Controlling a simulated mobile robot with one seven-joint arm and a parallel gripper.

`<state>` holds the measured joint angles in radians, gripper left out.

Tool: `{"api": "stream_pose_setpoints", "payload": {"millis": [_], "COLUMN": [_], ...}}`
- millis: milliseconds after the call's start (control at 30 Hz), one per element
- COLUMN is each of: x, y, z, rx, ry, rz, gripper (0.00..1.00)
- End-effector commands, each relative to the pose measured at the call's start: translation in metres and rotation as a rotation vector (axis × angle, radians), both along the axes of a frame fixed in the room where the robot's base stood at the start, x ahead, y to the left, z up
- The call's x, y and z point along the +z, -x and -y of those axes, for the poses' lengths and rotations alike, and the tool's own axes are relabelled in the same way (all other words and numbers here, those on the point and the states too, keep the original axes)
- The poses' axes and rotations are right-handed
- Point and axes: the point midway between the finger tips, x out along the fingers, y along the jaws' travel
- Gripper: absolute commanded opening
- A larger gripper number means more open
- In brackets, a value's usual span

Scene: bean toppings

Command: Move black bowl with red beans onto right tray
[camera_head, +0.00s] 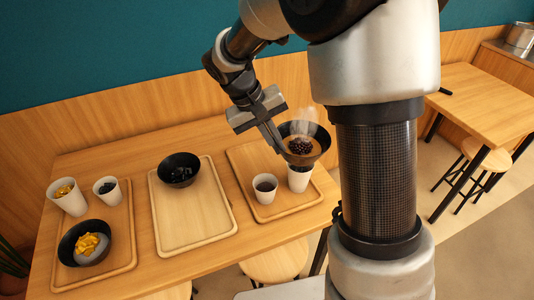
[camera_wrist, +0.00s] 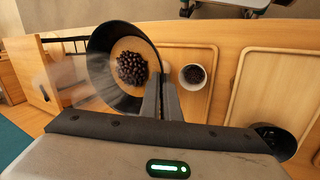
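The black bowl with red beans (camera_head: 319,146) is in the air over the back right part of the right tray (camera_head: 281,208). Dark red beans lie in a brown filling, and steam rises from it. In the wrist view the bowl (camera_wrist: 99,47) is large and close, on the left. My gripper (camera_head: 279,148) is at the bowl's left rim in the head view, its fingers close together and apparently pinching the rim. In the wrist view the fingertips (camera_wrist: 162,85) meet the bowl's side. The rim between the fingers is hidden.
A white cup with dark contents (camera_head: 265,190) stands on the right tray; another cup (camera_head: 299,182) is partly hidden below the bowl. The middle tray (camera_head: 195,215) holds a black bowl (camera_head: 179,168) at its back. The left tray (camera_head: 122,250) holds two cups and a bowl with yellow topping.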

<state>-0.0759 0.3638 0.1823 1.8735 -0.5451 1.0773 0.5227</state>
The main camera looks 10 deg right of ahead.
Motion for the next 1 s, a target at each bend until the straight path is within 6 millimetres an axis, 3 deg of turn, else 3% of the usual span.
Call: {"api": "stream_pose_setpoints", "payload": {"millis": [400, 600, 767, 800, 1000], "x": [-0.017, -0.031, -0.042, -0.059, -0.090], "y": [-0.112, -0.158, -0.184, -0.182, -0.181], "z": [-0.018, -0.029, -0.037, -0.037, -0.037], "rx": [0.532, 0.788, 0.949, 0.942, 0.938], "ry": [-0.017, -0.003, 0.014, 0.014, 0.014], "rz": [0.004, 0.012, 0.017, 0.016, 0.016], "gripper": [0.00, 0.00, 0.00, 0.00, 0.00]}}
